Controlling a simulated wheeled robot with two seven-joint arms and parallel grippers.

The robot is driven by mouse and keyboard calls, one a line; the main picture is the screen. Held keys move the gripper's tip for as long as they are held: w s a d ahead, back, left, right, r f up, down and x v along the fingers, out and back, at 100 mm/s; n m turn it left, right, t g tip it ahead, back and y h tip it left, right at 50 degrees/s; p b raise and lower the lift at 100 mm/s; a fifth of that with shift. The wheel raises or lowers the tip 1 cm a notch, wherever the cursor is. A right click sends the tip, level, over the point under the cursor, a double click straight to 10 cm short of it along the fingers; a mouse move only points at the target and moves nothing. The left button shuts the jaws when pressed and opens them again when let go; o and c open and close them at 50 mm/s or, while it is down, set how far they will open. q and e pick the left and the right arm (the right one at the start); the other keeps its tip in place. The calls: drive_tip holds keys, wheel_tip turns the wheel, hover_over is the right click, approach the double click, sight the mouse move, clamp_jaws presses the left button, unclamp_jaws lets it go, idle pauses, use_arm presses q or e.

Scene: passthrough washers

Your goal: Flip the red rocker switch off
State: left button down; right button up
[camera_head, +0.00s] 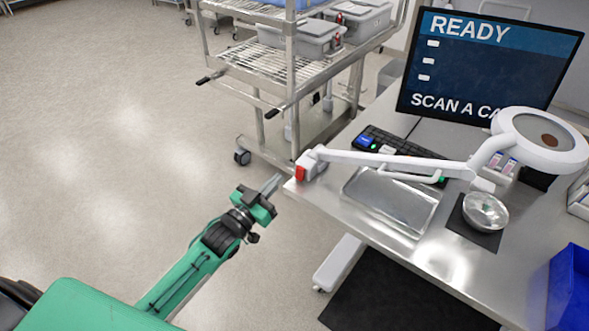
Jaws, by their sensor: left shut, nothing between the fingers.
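The red rocker switch (300,173) shows as a small red patch on the white clamp base (313,165) of the magnifier lamp, at the left corner of the steel table. Its rocker position is too small to tell. My left gripper (274,183) is shut and empty, just left of the switch and a little lower in the picture, apart from it. Its fingers point up and right. My right gripper is not in view.
The lamp's white arm (390,160) crosses above the steel table (345,215), over a metal tray (385,205). A bowl (485,210), keyboard (375,137) and monitor (485,65) also stand there. A wire cart (270,75) is behind. Floor on the left is clear.

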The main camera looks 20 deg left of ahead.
use_arm(q)
drive_tip(key=r+p, duration=0.2)
drive_tip(key=p, duration=0.1)
hover_over(300, 173)
drive_tip(key=s+a, duration=0.1)
drive_tip(key=s, duration=0.1)
drive_tip(key=f, duration=0.3)
drive_tip(key=shift+w+p, duration=0.2)
drive_tip(key=shift+p, duration=0.15)
drive_tip(key=shift+s+f, duration=0.1)
drive_tip(key=shift+f, duration=0.55)
